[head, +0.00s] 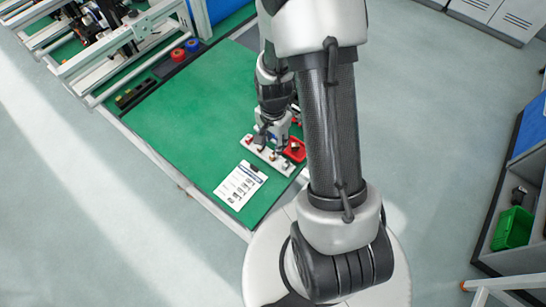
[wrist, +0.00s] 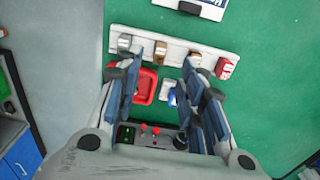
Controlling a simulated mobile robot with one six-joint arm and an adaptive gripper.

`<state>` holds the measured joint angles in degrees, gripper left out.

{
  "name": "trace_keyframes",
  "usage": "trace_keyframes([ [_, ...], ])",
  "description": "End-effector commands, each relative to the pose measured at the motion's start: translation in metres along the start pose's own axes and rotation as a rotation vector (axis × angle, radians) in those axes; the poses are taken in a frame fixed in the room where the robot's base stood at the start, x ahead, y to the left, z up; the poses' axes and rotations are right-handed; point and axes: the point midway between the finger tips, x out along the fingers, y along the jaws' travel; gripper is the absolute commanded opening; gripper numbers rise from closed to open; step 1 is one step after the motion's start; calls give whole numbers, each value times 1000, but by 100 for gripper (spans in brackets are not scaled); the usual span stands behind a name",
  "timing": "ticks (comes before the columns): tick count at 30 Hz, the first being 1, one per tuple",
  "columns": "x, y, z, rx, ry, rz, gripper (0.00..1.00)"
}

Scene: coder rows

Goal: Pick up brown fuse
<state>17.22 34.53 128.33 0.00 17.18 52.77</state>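A white rail (wrist: 178,43) on the green table holds a row of several fuses. The brown fuse (wrist: 160,51) is second from the left in the wrist view, between a grey fuse (wrist: 125,43) and a pale one (wrist: 194,60). A red fuse (wrist: 226,68) is at the right end. My gripper (wrist: 160,70) is open and empty, its fingers apart on either side of the brown fuse's line in the picture. In the head view my gripper (head: 267,136) is close above the rail (head: 270,157); the brown fuse cannot be singled out there.
A red tray (wrist: 146,86) and a small blue and white item (wrist: 171,96) show between my fingers. A black box with red knobs (wrist: 150,135) is nearer my wrist. A clipboard (head: 240,186) lies beside the rail. The green table (head: 178,130) is mostly clear to the left.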

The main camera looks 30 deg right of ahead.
Motion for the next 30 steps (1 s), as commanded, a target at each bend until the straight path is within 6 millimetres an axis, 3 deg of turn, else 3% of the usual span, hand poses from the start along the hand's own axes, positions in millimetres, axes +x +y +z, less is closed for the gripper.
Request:
trace_keyframes([
  [8, 23, 0, 0, -1, -1, 1, 37],
  [16, 61, 1, 0, -1, -1, 2, 37],
  [25, 64, 0, 0, -1, 0, -1, 37],
  [30, 64, 0, 0, -1, 0, -1, 25],
])
